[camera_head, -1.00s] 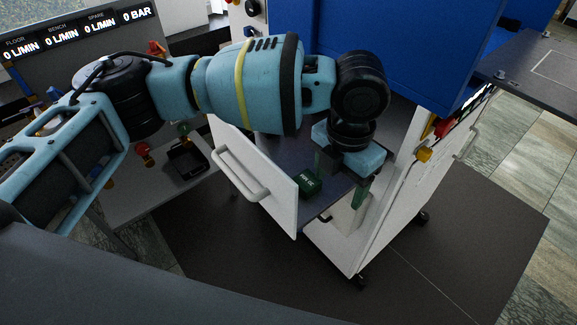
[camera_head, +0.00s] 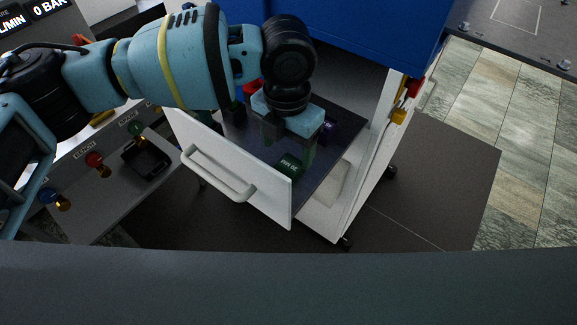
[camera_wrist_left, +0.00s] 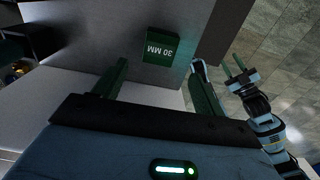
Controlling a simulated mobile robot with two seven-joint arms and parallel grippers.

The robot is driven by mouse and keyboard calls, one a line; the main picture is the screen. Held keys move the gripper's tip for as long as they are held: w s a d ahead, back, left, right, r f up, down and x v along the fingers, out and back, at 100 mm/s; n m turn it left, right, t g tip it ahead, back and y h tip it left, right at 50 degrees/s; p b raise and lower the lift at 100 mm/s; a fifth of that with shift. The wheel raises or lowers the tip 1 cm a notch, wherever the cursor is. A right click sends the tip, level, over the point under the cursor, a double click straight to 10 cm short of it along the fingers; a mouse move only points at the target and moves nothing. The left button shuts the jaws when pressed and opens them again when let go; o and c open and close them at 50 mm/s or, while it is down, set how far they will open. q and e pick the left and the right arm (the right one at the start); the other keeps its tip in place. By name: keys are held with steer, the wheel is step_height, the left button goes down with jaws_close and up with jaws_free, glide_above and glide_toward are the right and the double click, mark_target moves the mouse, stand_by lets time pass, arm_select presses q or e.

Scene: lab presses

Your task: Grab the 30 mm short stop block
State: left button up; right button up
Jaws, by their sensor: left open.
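The green stop block marked 30 MM (camera_head: 290,164) lies on the dark floor of the pulled-out drawer (camera_head: 330,165). It also shows in the left wrist view (camera_wrist_left: 161,48), label readable, beyond and between the fingertips. My left gripper (camera_head: 290,146) is over the drawer, pointing down, open and empty. In the left wrist view its two fingers (camera_wrist_left: 159,72) stand apart, with the block ahead of them and not between the pads. My right gripper (camera_wrist_left: 236,68) shows small at the right of the left wrist view, with its fingers apart and nothing seen between them.
The white drawer front (camera_head: 235,172) with its handle stands near the left arm. A red item (camera_head: 252,88) and a purple item (camera_head: 331,125) are deeper in the drawer. The blue cabinet (camera_head: 370,35) overhangs behind. A panel with knobs and a black tray (camera_head: 146,158) is at left.

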mark_target(289, 165)
arm_select(q)
steer(key=shift+w+d+f+p, duration=0.1)
steer(key=shift+w+f, duration=0.05)
steer(key=shift+f, duration=0.7)
steer(key=shift+w+d+f+p, duration=0.1)
steer(key=shift+w+f, duration=0.1)
steer(key=shift+f, duration=0.7)
steer(key=shift+w+f+p, duration=0.1)
steer(key=shift+w+f, duration=0.05)
steer(key=shift+f, duration=1.15)
steer(key=c, duration=1.2)
